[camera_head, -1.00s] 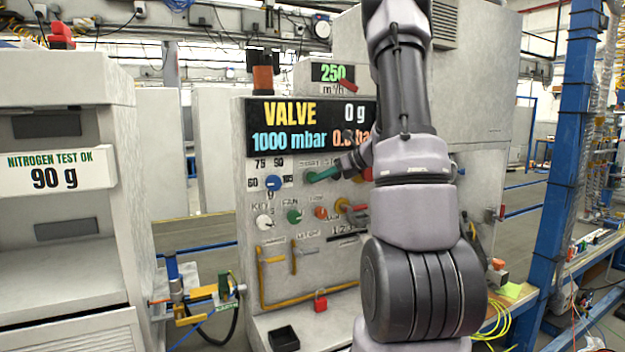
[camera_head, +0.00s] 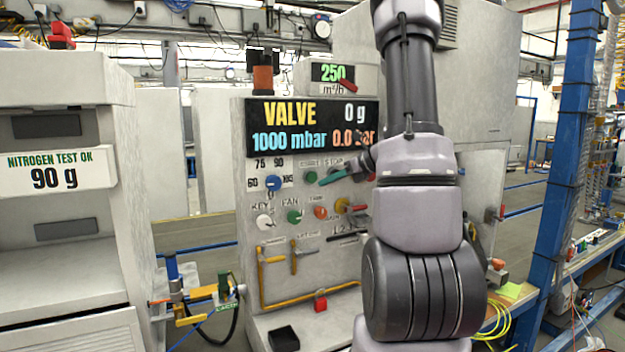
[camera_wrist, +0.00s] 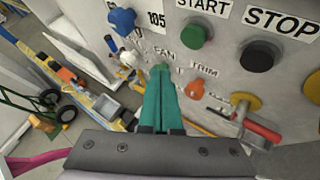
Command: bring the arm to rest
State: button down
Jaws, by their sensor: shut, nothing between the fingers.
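My gripper (camera_head: 333,177) is in front of the control panel (camera_head: 241,215), its teal fingers together and empty. In the wrist view the teal fingers (camera_wrist: 160,100) are closed side by side and point at the panel near the FAN label. The green start button (camera_wrist: 197,35), the black stop button (camera_wrist: 258,56) and the blue knob (camera_wrist: 122,20) stand apart from the fingers. My forearm hides the right part of the panel in the head view.
A display (camera_head: 312,126) reads VALVE 0 g. The white key knob (camera_head: 264,221), green fan knob (camera_head: 294,216) and orange knob (camera_head: 320,212) sit below the gripper. A small black bin (camera_head: 284,339) stands on the ledge. A blue post (camera_head: 570,150) rises at right.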

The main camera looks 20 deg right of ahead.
dwell(0.4)
jog(key=s+a+r+n+g, duration=0.2)
jog(key=s+a+r+n, duration=0.4)
jog(key=a, duration=0.3)
jog(key=s+a+r+n+h, duration=0.3)
jog(key=s+n, duration=0.6)
jog(key=n, duration=0.1)
jog(key=s+a+r+n+h, duration=0.3)
jog(key=s+a+n, duration=0.1)
jog(key=s+n, duration=0.6)
jog(key=shift+n, duration=0.4)
